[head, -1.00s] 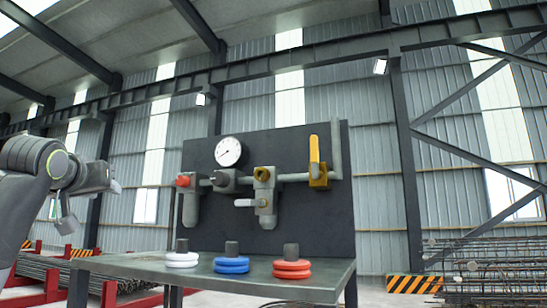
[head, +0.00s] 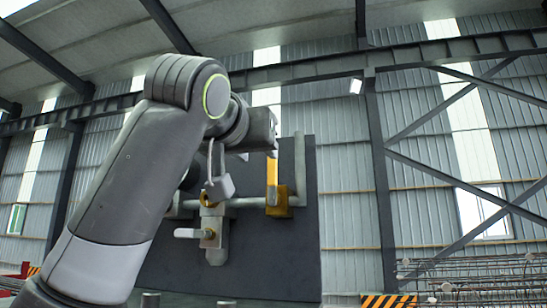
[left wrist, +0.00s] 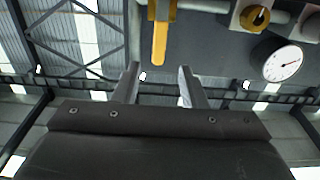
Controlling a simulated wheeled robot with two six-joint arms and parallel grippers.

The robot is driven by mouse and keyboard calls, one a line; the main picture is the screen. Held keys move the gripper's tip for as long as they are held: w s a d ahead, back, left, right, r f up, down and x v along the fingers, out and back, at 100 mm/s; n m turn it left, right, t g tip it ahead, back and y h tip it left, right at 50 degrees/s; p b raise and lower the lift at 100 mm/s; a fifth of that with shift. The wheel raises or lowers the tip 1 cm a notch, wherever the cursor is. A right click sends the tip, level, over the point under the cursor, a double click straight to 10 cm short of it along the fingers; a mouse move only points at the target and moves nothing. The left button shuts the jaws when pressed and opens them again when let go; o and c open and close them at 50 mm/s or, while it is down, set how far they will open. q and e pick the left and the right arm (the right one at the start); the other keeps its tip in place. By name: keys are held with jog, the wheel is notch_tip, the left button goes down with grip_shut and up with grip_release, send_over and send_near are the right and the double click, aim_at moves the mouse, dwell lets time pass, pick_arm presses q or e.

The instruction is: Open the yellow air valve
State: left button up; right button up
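The yellow air valve (head: 280,203) sits on the grey pipe at the right of the dark panel. Its yellow lever (head: 272,172) stands upright, with its top hidden by my left gripper in the head view. In the left wrist view, which is upside down, the lever (left wrist: 160,42) comes in from the top, its end just short of the gap between the fingertips. My left gripper (left wrist: 158,68) is open and empty, fingers either side of the lever's line. Whether it touches the lever cannot be told. My right gripper is not in view.
The dark panel (head: 265,262) also carries a filter unit (head: 214,235) with a small tap. A round white gauge (left wrist: 283,63) shows in the left wrist view. My left arm covers the panel's left side in the head view. Rebar (head: 480,280) lies at the right.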

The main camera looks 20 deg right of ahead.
aim_at(271, 164)
pick_arm(q)
jog(key=p+x, duration=0.6)
jog(key=x, duration=0.4)
jog(key=shift+d+r, duration=0.1)
jog(key=shift+r, duration=0.05)
jog(key=shift+f+p+x, duration=0.2)
jog(key=shift+p+x, duration=0.15)
jog(key=shift+x, duration=0.55)
jog(key=shift+c, duration=0.5)
grip_shut()
